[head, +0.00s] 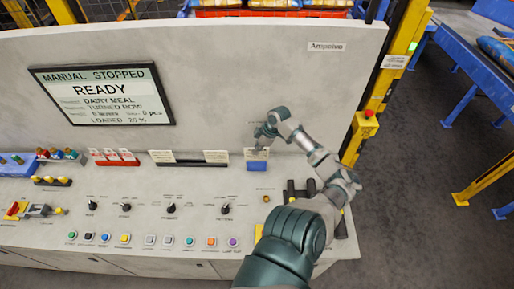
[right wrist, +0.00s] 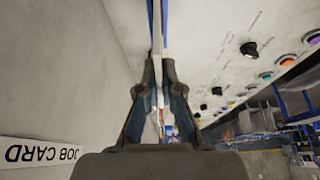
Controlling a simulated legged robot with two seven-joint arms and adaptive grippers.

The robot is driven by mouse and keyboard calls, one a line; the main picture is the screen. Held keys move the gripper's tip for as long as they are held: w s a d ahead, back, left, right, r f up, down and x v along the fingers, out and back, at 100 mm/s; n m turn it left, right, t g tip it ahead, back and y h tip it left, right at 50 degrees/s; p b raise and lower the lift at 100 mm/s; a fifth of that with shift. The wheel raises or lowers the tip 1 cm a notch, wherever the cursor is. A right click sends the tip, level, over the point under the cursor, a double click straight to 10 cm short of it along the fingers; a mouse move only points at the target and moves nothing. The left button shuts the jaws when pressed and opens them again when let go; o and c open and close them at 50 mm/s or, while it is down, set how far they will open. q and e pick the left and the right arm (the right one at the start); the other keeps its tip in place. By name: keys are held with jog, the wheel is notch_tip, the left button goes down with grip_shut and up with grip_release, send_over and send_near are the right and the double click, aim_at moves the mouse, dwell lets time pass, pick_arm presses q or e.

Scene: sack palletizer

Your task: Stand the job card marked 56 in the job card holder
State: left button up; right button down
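My right gripper (head: 262,142) is at the back of the console, just above a small blue holder (head: 257,166). A pale card (head: 256,154) stands upright directly over or in the holder; its number is too small to read. In the right wrist view the fingers (right wrist: 158,82) are closed on this thin card (right wrist: 157,50), seen edge-on beside a blue strip. Whether the card's lower edge sits in the holder cannot be told. A JOB CARD label (right wrist: 40,154) is on the panel. My left gripper is out of view.
A dark rack (head: 188,161) with pale cards at both ends stands left of the holder. A red-and-white rack (head: 115,158) is farther left. Knobs (head: 171,208) and coloured buttons (head: 190,241) fill the console front. The upright panel (head: 230,80) rises close behind.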

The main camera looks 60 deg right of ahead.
jog(key=shift+f, duration=0.55)
dwell(1.1)
jog(key=c, duration=1.2)
grip_release()
jog(key=shift+c, duration=0.2)
jog(key=v, duration=1.1)
jog(key=shift+s+d+r, duration=0.15)
jog(key=shift+s+r, duration=0.05)
jog(key=shift+r, duration=0.15)
